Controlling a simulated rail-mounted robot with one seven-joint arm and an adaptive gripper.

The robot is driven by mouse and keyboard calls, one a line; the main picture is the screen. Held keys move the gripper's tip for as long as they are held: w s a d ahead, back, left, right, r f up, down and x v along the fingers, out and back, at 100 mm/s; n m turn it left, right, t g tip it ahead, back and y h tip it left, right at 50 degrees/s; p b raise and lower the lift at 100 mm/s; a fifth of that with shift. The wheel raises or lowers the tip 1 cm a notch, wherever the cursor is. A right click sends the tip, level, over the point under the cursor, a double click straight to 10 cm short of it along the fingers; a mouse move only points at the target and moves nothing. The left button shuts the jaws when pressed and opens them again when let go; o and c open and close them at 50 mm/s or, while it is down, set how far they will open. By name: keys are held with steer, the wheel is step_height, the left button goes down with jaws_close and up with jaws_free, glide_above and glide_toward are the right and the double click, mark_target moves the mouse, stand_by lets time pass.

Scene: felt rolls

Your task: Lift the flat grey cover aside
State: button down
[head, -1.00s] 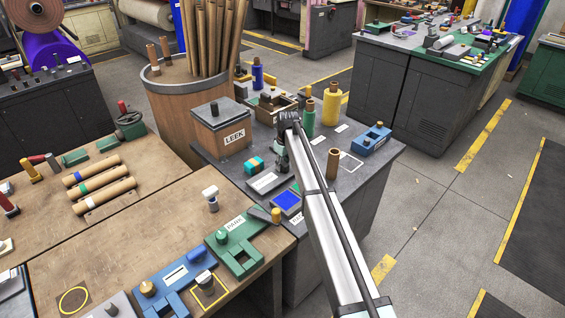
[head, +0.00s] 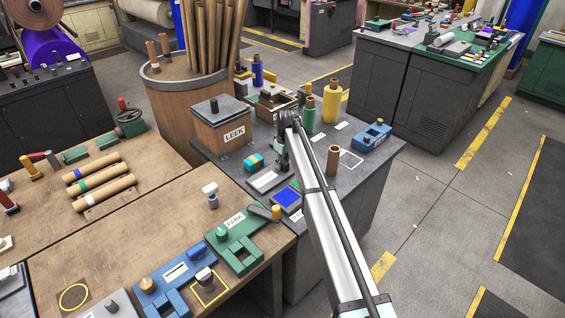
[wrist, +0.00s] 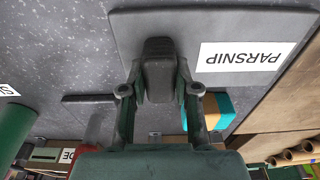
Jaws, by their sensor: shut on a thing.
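The flat grey cover (wrist: 195,25) fills the upper part of the wrist view. It is a thin plate with a white label reading PARSNIP, upside down there, and a dark upright knob (wrist: 158,62). My gripper (wrist: 158,88) is shut on this knob, one finger on each side. In the head view my gripper (head: 283,162) is at the grey worktop, with the cover's white label (head: 263,181) just left of and below it. The fingers and arm hide the knob there. I cannot tell whether the cover rests on the worktop or is slightly raised.
A teal and orange block (head: 254,163) is close to the cover. A box marked LEEK (head: 222,134) stands behind left. A blue holder (head: 372,138) is at right.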

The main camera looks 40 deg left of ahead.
steer(key=shift+f, duration=0.1)
steer(key=c, duration=1.1)
jaws_free()
steer(key=shift+w, duration=0.2)
steer(key=shift+s+d+r+p, duration=0.15)
steer(key=shift+r+p, duration=0.1)
steer(key=shift+r, duration=0.45)
steer(key=shift+s+r+p, duration=0.15)
steer(key=shift+r+p, duration=0.1)
steer(key=shift+r, duration=0.45)
steer(key=shift+s+d+r+p, duration=0.15)
steer(key=shift+r+p, duration=0.1)
steer(key=shift+r, duration=0.45)
steer(key=shift+r, duration=0.35)
steer(key=shift+s+r+p, duration=0.15)
steer(key=shift+r+p, duration=0.1)
steer(key=shift+r, duration=0.25)
steer(key=shift+s+r+p, duration=0.15)
steer(key=shift+r+p, duration=0.05)
steer(key=shift+r, duration=0.3)
steer(key=o, duration=0.6)
steer(key=shift+c, duration=0.2)
